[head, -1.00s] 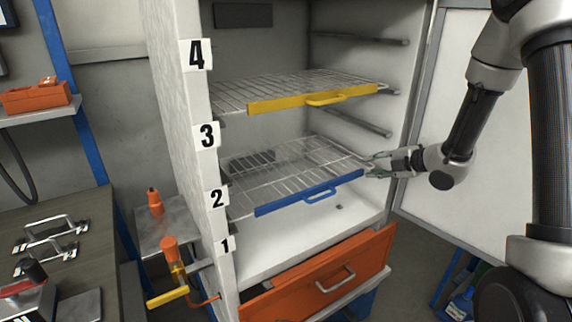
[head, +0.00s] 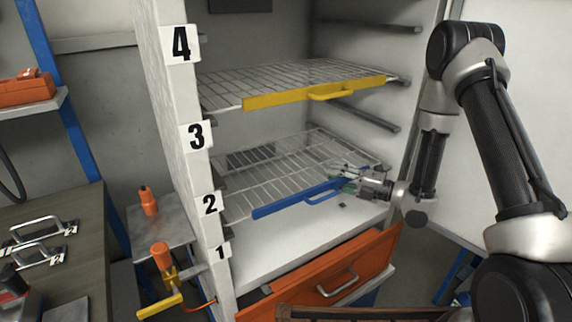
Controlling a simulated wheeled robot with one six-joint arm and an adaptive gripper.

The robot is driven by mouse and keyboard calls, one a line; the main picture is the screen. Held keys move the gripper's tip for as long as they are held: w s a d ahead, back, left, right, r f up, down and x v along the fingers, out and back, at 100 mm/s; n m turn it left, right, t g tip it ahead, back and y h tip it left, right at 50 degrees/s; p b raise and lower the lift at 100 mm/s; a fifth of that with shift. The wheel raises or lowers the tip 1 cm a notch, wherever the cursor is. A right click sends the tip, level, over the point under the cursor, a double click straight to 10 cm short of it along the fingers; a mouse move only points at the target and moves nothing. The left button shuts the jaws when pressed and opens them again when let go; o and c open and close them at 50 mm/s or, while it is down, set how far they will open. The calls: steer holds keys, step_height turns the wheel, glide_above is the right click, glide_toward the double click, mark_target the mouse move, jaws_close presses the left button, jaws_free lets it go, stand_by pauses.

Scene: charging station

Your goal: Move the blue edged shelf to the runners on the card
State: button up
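The blue-edged wire shelf (head: 262,186) lies level in the open cabinet, its left front end near the number 2 label (head: 209,203). Its blue front edge (head: 275,207) carries a blue loop handle (head: 324,196). My gripper (head: 346,181) is at the right part of that edge, just right of the handle. Its fingers overlap the edge in the picture; I cannot tell whether they touch it or how far apart they are. No card with a readable runner number shows.
An empty runner (head: 370,27) shows higher on the right wall. An orange drawer (head: 318,276) stands out below. A brown-framed object (head: 380,312) is at the bottom edge.

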steer(key=shift+x, duration=1.45)
steer(key=shift+s, duration=0.1)
jaws_close()
steer(key=shift+r, duration=0.1)
